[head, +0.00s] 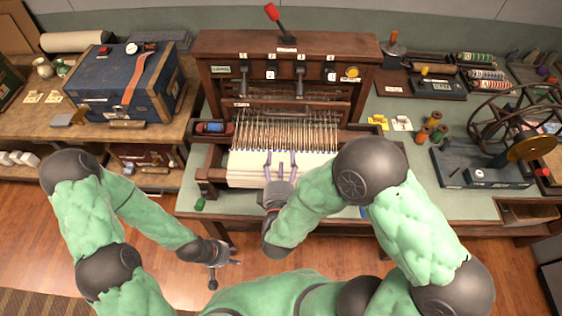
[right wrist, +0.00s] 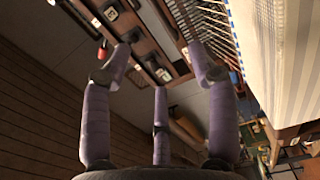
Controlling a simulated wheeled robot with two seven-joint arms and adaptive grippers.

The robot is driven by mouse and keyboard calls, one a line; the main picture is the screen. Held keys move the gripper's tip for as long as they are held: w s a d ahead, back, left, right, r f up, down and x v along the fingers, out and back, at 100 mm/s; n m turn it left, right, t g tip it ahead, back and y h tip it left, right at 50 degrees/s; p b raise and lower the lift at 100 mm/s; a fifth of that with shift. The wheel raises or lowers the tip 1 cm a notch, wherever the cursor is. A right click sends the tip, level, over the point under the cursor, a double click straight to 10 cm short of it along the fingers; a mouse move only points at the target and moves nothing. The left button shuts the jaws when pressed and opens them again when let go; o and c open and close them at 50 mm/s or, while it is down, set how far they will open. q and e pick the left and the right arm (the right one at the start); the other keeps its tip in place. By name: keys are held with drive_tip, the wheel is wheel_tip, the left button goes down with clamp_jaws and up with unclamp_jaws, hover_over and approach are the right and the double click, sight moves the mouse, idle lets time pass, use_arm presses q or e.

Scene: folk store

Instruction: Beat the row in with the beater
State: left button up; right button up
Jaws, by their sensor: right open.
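The wooden loom (head: 210,45) stands at the centre of the green-topped bench. Its comb-like row of upright wires (head: 285,130), which looks like the beater, crosses the loom behind the pale woven cloth (head: 240,172). My right gripper (head: 280,158) is open and empty over the cloth, its fingers pointing toward the wires. In the right wrist view its three fingers (right wrist: 160,65) are spread with nothing between them, and the cloth (right wrist: 285,50) and wires (right wrist: 212,28) are at the right. My left gripper (head: 225,270) looks open and empty, low in front of the bench.
A red-handled lever (head: 271,13) stands on top. A blue chest (head: 130,80) is at left. Thread spools (head: 430,130) and a wheeled winder (head: 480,165) stand at right. Wooden floor lies in front.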

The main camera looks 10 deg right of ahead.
drive_tip(key=shift+s, duration=0.1)
idle(0.3)
drive_tip(key=p+v, duration=0.3)
drive_tip(key=v, duration=0.4)
drive_tip(key=shift+s+a, duration=0.2)
drive_tip(key=shift+s, duration=0.2)
idle(1.6)
